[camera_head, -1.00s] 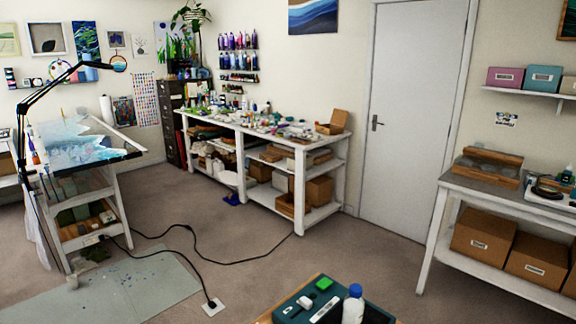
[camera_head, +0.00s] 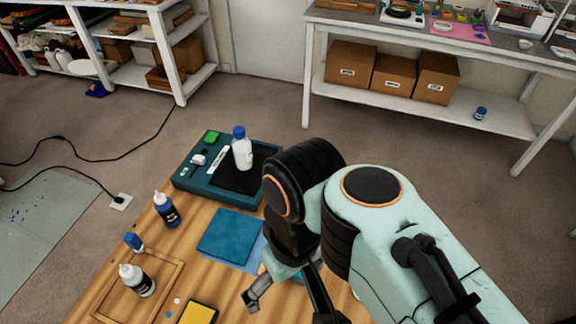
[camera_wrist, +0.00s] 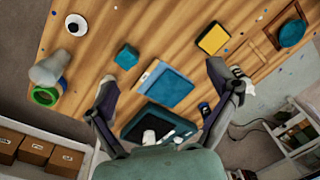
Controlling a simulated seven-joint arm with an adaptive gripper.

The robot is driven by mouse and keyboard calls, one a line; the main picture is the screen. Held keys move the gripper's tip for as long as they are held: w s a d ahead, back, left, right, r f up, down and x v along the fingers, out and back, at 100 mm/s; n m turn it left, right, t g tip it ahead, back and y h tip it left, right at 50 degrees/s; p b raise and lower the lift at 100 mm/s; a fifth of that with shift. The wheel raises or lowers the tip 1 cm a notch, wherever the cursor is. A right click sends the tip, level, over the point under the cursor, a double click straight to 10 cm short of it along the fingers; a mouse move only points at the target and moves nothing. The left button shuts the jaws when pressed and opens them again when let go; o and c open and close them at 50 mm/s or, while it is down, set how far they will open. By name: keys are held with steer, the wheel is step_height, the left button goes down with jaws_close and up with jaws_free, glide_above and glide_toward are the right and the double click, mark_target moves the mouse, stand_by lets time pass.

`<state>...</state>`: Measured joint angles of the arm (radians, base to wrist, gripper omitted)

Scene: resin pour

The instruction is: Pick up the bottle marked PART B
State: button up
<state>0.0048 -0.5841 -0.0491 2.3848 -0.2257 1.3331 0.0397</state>
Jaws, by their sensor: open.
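Three bottles stand on the wooden table, and I cannot read PART B on any of them. A white bottle with a blue cap (camera_head: 242,153) stands upright on the dark teal scale (camera_head: 185,183). A dark blue bottle with a white tip (camera_head: 167,211) stands on the wood at the left; its dark shape also shows in the wrist view (camera_wrist: 205,109). A whitish bottle with a dark label (camera_head: 138,281) stands nearer the front. My gripper (camera_wrist: 160,80) is open and empty above the table, its fingers apart. In the head view my arm partly hides it.
A blue folded cloth (camera_head: 226,236), a yellow sponge (camera_head: 199,313) and a small blue item (camera_head: 134,241) lie on the table. In the wrist view, a teal block (camera_wrist: 127,56) and a white roll (camera_wrist: 76,25) lie beyond. A white bench (camera_head: 320,78) with boxes stands behind.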

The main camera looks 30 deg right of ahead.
steer(key=w+d+f+n+t+y, duration=0.3)
steer(key=w+d+t+y, duration=0.3)
steer(key=w+d, duration=0.55)
steer(key=w+d+r+m+t+h, duration=0.1)
steer(key=w+d+r+t+h, duration=0.15)
steer(key=d+t, duration=0.4)
step_height(320, 180, down, 21)
steer(key=x, duration=0.5)
steer(key=shift+w+d, duration=0.35)
steer(key=shift+c, duration=0.3)
steer(key=c, duration=1.3)
